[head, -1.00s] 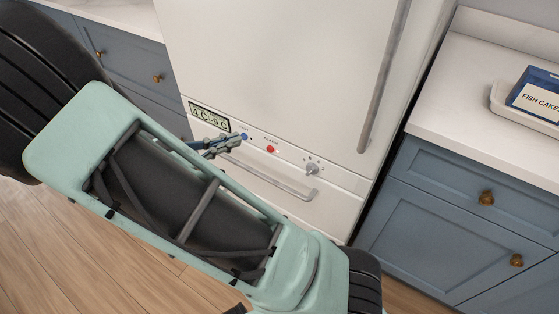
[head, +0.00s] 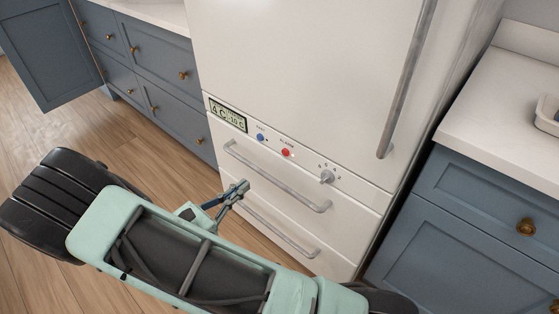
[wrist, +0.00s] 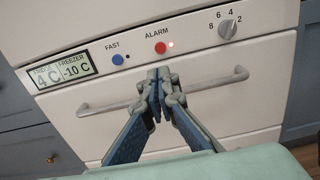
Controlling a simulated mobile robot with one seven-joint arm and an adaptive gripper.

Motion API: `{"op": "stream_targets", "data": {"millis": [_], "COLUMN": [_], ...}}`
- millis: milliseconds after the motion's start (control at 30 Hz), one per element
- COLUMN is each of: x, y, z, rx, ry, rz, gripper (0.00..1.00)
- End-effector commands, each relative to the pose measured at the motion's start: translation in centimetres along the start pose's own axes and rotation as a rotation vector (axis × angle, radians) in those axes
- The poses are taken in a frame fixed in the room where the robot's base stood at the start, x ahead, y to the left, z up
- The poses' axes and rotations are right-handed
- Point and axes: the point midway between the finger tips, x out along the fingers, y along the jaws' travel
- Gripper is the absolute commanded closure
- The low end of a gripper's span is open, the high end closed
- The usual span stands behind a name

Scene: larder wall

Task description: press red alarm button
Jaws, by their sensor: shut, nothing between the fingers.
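The red alarm button (head: 286,153) sits on the white fridge's control strip under the word ALARM. My gripper (head: 243,186) is shut and empty, below and to the left of the button in the head view. In the wrist view my gripper (wrist: 158,72) has its fingertips together just below the button in the picture, in front of the panel. The fingers do not cover the button, and I see no contact with it.
A blue FAST button (wrist: 117,59) and a display (wrist: 65,71) lie left of the red button. A numbered dial (wrist: 228,28) lies right. A drawer handle (head: 275,176) sticks out below the strip. Blue cabinets (head: 150,75) and a white counter (head: 510,115) flank the fridge.

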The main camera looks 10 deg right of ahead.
Motion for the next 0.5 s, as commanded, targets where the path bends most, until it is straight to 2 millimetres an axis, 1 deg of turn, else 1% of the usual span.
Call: {"op": "stream_targets", "data": {"millis": [167, 267, 367, 500], "x": [0.3, 1.1, 2.7, 5.7], "y": [0.0, -0.1, -0.1, -0.2], "z": [0.0, 0.0, -0.1, -0.2], "rx": [0.0, 0.001, 0.001, 0.001], "ry": [0.0, -0.001, -0.001, 0.0], "rz": [-0.002, -0.004, -0.005, -0.007], "gripper": [1.0, 1.0, 1.0, 1.0]}}
